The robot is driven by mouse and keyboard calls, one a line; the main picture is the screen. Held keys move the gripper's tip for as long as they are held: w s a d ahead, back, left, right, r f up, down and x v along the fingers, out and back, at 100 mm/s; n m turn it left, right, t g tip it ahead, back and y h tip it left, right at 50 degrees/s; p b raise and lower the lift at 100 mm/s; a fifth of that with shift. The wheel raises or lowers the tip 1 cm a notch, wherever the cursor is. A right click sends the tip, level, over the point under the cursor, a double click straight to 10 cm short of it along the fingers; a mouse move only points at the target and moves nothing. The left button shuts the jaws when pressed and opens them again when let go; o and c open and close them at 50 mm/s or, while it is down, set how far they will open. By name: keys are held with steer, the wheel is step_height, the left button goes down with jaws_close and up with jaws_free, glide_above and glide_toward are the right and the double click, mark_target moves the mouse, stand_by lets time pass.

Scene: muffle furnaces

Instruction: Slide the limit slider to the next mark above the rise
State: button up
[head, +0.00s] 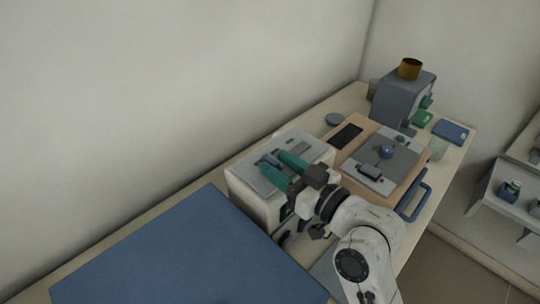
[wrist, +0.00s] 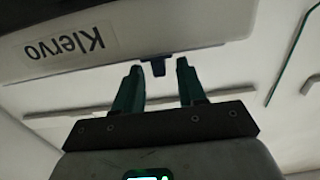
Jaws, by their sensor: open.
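A white box-shaped unit with a grey top panel (head: 253,178) stands on the bench under my gripper. In the wrist view a pale body lettered "Klervo" (wrist: 65,48) crosses the top. A small dark tab (wrist: 156,67) sits at its lower edge, between and near my fingertips; it may be the limit slider, but I cannot be sure. My gripper (head: 274,160) has two green fingers and is open. In the wrist view its fingers (wrist: 158,70) stand apart, with a gap to the tab on each side. I cannot make out any scale marks or a rise.
A blue panel (head: 185,255) covers the bench at the front left. To the right are a tan board (head: 352,155) with a grey plate, a blue handle (head: 415,201), and a grey machine (head: 400,98) with a brown cup. A wall runs along the back.

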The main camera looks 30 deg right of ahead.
mark_target(278, 165)
steer(key=shift+x, duration=1.5)
jaws_close()
